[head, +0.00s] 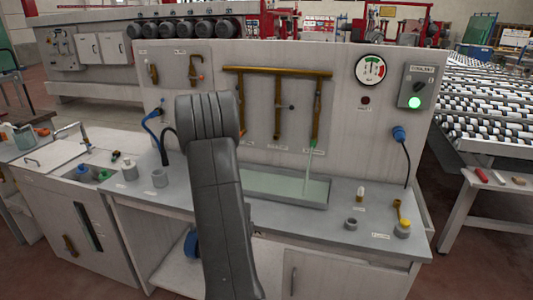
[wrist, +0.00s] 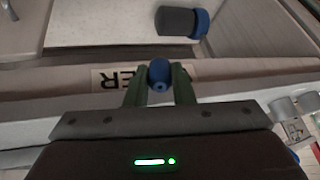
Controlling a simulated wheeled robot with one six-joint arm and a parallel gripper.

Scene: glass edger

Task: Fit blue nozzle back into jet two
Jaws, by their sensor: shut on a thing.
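In the wrist view my gripper (wrist: 159,82) is shut on the blue nozzle (wrist: 159,73), which sits between the tips of its two greenish fingers. The nozzle's round end with a small hole faces the camera. In the head view my arm hides the gripper and the nozzle. A brass pipe (head: 285,71) on the upright panel carries three downpipes. The middle downpipe (head: 278,108) shows no coloured nozzle at its lower end. The right one has a green nozzle (head: 314,143) with a stream running from it. The left downpipe (head: 240,105) is partly behind my arm.
A shallow basin (head: 262,197) lies below the pipes. A gauge (head: 370,69) and a coolant switch box (head: 416,88) with a lit green lamp are at the right. Small cups stand on the bench. A dark cylinder with a blue end (wrist: 180,22) lies beyond my gripper.

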